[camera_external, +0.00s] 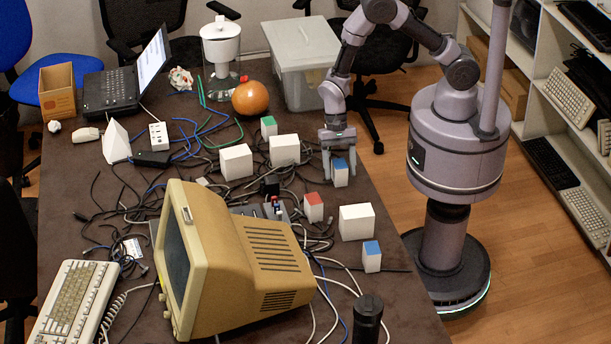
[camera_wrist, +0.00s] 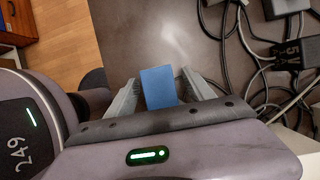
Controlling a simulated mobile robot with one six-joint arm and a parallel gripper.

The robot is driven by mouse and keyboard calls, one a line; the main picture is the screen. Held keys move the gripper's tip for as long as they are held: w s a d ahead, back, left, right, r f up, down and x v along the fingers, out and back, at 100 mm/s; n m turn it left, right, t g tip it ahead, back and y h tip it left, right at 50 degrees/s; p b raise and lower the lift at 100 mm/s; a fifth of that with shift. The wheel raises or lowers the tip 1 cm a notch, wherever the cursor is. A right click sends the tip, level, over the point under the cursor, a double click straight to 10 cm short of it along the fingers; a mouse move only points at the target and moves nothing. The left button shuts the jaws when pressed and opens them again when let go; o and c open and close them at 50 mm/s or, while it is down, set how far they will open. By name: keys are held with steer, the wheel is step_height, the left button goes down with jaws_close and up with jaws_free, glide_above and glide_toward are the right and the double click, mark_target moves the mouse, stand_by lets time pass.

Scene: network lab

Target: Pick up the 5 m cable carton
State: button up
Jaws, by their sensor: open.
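Several small white cartons with coloured tops stand on the brown table; no length marking is readable, so I cannot tell which is the 5 m cable carton. My gripper (camera_external: 340,176) is open and points down at the table's right side. A blue-topped carton (camera_external: 341,175) stands upright between its fingers. In the wrist view my gripper (camera_wrist: 159,79) has its fingers on either side of the blue top (camera_wrist: 160,88); whether they touch it is unclear. Another blue-topped carton (camera_external: 371,259) stands nearer the front, a red-topped one (camera_external: 313,208) to the left, a green-topped one (camera_external: 268,127) further back.
Loose cables and a black adapter (camera_wrist: 287,54) lie beside the gripper. A beige monitor (camera_external: 235,260) and a dark cylinder (camera_external: 367,318) are nearer the front.

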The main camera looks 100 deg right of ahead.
steer(key=shift+x, duration=1.2)
steer(key=shift+r, duration=0.1)
jaws_close()
steer(key=shift+r, duration=0.1)
